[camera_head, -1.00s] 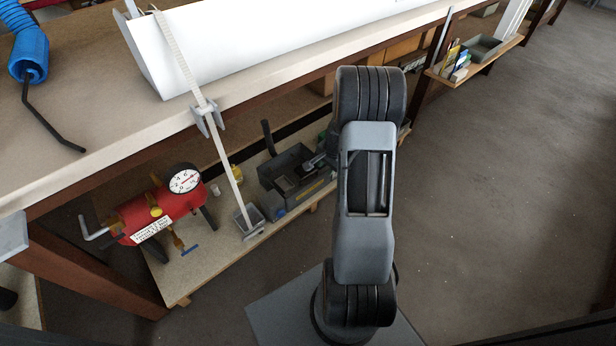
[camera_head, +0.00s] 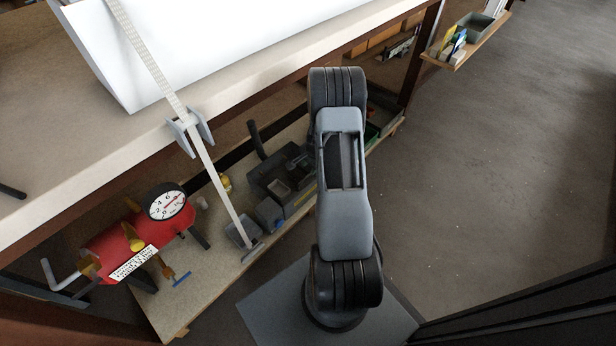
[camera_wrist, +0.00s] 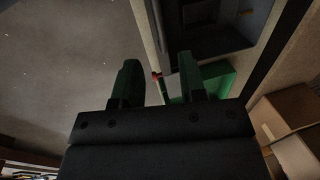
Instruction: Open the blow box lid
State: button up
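I cannot tell for certain which thing is the blow box. A dark grey box (camera_head: 291,178) with an open top and small items in it stands on the lower shelf, left of my arm. A green box (camera_head: 374,133) shows partly behind my arm. In the wrist view my gripper (camera_wrist: 158,72) is open, with two green-tipped fingers apart. A green box (camera_wrist: 216,80) is beyond the right finger and partly hidden by it. A dark grey open box (camera_wrist: 207,52) is above it in that view. My gripper is hidden in the head view.
The workbench (camera_head: 190,150) overhangs the lower shelf (camera_head: 205,268). A red tank (camera_head: 110,245) with a gauge stands on the shelf at left. Floor (camera_head: 480,190) at right is clear.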

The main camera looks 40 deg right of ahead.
aim_at(308, 177)
jog(key=f+b, duration=0.1)
jog(key=f, duration=0.2)
jog(key=w+f+b, duration=0.1)
jog(key=f, duration=0.3)
jog(key=shift+w+a+f, duration=0.1)
jog(key=shift+w+f, duration=0.05)
jog(key=shift+w, duration=0.05)
grip_shut()
dwell(0.4)
